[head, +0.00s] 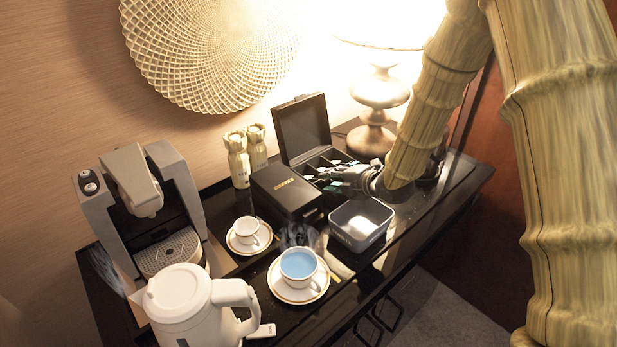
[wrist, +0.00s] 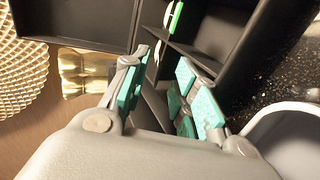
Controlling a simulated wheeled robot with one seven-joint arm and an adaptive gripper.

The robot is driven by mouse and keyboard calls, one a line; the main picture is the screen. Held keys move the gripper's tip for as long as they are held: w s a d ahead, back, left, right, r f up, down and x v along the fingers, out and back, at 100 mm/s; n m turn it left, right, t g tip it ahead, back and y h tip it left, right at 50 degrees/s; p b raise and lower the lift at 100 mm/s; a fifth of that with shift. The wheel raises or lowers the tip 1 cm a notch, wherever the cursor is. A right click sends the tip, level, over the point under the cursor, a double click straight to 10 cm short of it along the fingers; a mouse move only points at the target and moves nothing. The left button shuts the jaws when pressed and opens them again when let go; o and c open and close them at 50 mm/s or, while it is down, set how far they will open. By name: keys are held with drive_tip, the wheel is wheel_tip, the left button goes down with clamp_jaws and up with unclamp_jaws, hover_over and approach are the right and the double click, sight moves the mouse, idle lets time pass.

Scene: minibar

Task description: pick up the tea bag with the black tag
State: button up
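The black tea box (head: 303,133) stands open on the minibar top in the head view, with its lid up at the back. Small pale and green tea bags sit in its compartments. My gripper (head: 328,178) is over the front of the box. In the wrist view my gripper (wrist: 164,88) has its two teal-padded fingers apart, with dark box interior between them. A green and white tea bag (wrist: 176,19) shows in a compartment beyond the fingers. I cannot make out a black tag; the fingers hide part of the compartments.
A closed black box (head: 283,187) lies left of the gripper. A grey bin (head: 361,224) stands close below it. A lamp (head: 372,115) is behind right. Cups on saucers (head: 299,293), a kettle (head: 185,305) and a coffee machine (head: 150,210) fill the front left.

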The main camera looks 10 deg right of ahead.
sight(324, 180)
drive_tip(key=shift+a+r+p, duration=0.2)
drive_tip(key=shift+a+p, duration=0.15)
drive_tip(key=shift+p, duration=0.15)
drive_tip(key=x, duration=0.3)
drive_tip(key=shift+w+d+f+p, duration=0.2)
drive_tip(key=shift+w+f+p, duration=0.05)
drive_tip(key=shift+f+p, duration=0.1)
drive_tip(key=shift+s+r, duration=0.2)
drive_tip(key=shift+s, duration=0.05)
drive_tip(key=shift+w+a+f, duration=0.1)
drive_tip(key=shift+w+f, duration=0.05)
drive_tip(key=c, duration=0.3)
clamp_jaws()
